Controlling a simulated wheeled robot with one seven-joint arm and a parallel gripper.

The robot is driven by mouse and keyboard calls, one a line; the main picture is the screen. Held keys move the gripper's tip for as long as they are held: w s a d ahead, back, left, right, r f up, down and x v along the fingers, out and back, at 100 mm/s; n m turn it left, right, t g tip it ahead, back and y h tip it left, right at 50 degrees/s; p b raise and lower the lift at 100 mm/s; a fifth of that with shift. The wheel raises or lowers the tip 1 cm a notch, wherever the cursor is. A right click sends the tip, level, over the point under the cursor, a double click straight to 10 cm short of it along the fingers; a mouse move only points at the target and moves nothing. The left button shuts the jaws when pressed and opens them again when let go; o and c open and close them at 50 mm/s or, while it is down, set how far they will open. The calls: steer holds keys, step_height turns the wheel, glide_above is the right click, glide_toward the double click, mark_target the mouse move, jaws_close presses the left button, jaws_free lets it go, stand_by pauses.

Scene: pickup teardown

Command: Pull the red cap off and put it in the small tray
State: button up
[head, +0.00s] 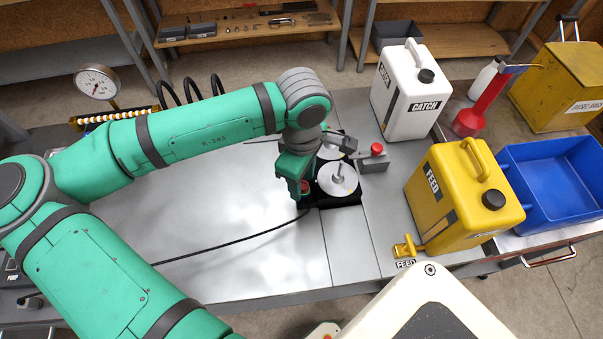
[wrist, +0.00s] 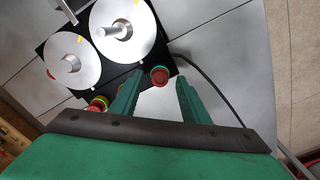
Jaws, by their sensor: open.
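My gripper (head: 296,188) points down at the near left corner of a black device (head: 347,197) with two silver discs. In the wrist view my gripper (wrist: 157,87) is open, with a red cap-like knob (wrist: 160,75) just beyond and between its fingertips, apart from both. That knob also shows in the head view (head: 305,186), partly hidden by my gripper. A second red piece with a green ring (wrist: 98,104) sits left of the fingers. I cannot tell which tray is the small one.
A blue bin (head: 565,182) stands at the right, beside the yellow FEED can (head: 462,200). A white CATCH can (head: 408,95) stands behind.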

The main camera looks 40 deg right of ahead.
steer(key=shift+s, duration=0.1)
jaws_close()
steer(key=c, duration=1)
jaws_free()
steer(key=shift+r, duration=1.15)
jaws_close()
steer(key=shift+r, duration=1.9)
